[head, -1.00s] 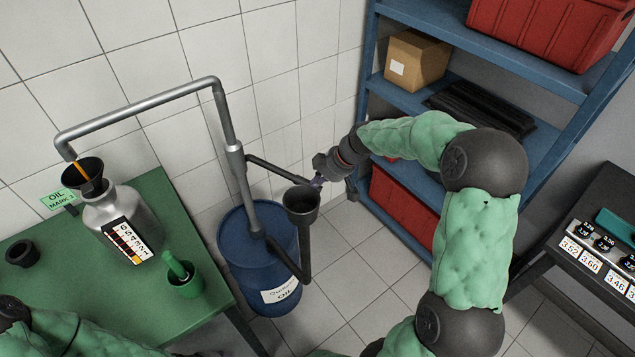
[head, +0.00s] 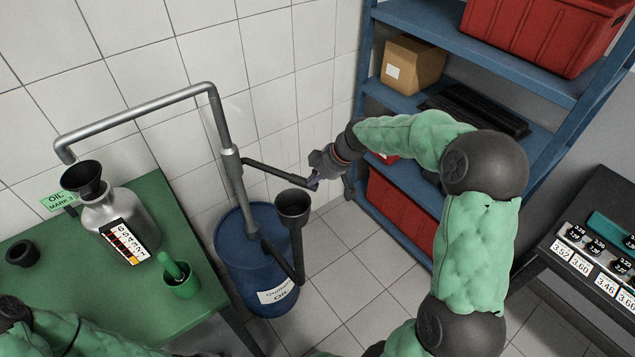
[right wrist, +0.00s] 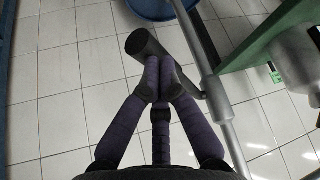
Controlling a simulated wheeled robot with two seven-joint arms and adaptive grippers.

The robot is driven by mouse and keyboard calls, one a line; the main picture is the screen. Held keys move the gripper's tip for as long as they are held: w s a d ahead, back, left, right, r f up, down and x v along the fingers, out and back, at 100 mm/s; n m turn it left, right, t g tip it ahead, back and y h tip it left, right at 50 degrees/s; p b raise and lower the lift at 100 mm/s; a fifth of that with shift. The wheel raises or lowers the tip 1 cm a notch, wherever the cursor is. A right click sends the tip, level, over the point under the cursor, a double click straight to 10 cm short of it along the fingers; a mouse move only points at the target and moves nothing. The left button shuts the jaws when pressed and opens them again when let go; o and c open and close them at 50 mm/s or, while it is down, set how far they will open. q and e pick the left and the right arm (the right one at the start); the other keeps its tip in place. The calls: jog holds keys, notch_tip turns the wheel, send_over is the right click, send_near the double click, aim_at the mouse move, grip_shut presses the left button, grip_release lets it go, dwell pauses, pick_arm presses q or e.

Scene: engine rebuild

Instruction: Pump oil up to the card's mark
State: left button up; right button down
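The hand pump (head: 229,160) stands on a blue oil drum (head: 232,235), its long spout ending above a black funnel (head: 84,178) in a metal jug (head: 125,208). No oil stream shows at the spout. The jug has a numbered gauge (head: 124,240) with orange at its low end; the exact level is too small to read. A green card (head: 58,201) reads "OIL MARK" with a number I cannot read surely. My right gripper (head: 315,181) is closed on the end of the pump lever (head: 275,171); its dark grip (right wrist: 146,46) shows between the fingers (right wrist: 160,90). My left gripper is out of view.
The green table (head: 150,290) also holds a green pot (head: 181,283) and a black cap (head: 22,253). A blue shelf (head: 440,30) stands close behind my right arm. A dark bench (head: 600,215) is at right.

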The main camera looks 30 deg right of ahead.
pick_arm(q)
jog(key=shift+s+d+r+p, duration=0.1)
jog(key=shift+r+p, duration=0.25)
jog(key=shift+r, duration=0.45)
pick_arm(e)
jog(key=s+d+r, duration=0.5)
jog(key=s, duration=0.2)
jog(key=shift+d+r, duration=0.3)
jog(key=shift+r, duration=0.05)
dwell(0.6)
pick_arm(q)
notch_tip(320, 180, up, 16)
jog(key=p, duration=1.6)
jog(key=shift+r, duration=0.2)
pick_arm(e)
jog(key=w+a+r, duration=0.2)
jog(key=w+r, duration=0.1)
jog(key=r, duration=0.4)
jog(key=w+a+r, duration=0.3)
jog(key=r, duration=0.5)
jog(key=shift+w+r, duration=0.25)
jog(key=shift+f, duration=0.1)
